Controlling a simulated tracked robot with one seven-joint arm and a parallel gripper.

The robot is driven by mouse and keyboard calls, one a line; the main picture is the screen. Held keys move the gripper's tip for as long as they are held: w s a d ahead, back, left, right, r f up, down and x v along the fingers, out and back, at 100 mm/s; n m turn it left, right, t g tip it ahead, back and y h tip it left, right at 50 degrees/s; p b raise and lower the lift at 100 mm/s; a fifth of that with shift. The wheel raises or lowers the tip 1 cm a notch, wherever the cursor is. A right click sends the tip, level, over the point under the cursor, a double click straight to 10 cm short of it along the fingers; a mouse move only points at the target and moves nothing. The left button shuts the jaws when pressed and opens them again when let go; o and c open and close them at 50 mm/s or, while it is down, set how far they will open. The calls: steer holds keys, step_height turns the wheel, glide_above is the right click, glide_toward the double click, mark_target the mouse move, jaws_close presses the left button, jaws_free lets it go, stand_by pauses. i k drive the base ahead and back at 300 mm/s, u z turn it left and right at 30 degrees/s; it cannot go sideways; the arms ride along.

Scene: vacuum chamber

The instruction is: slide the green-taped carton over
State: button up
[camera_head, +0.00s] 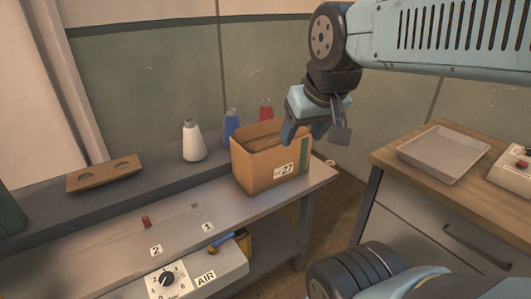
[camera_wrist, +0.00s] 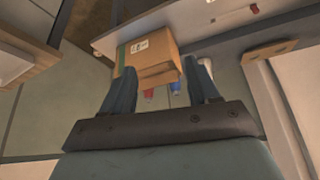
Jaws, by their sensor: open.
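The carton (camera_head: 262,171) is a brown open-topped box with a green tape strip on its right side and a label reading 27. It stands upright near the right end of the grey bench (camera_head: 120,243). In the wrist view the carton (camera_wrist: 150,53) shows beyond the fingers, its green strip at the left. My gripper (camera_head: 316,133) hangs above and beside the carton's right rear corner in the head view. In the wrist view my gripper (camera_wrist: 161,95) has its two fingers spread apart with nothing between them. Whether a finger touches the carton cannot be told.
A white bottle (camera_head: 193,141), a blue bottle (camera_head: 231,124) and a red bottle (camera_head: 266,110) stand behind the carton. A wooden holder (camera_head: 104,174) lies at left. A separate cabinet with a grey tray (camera_head: 444,153) stands right, across a gap. The bench left of the carton is mostly clear.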

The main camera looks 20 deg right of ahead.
mark_target(258, 173)
steer(key=k, duration=1.2)
steer(key=z, duration=0.45)
steer(key=i, duration=1.7)
steer(key=u, duration=0.35)
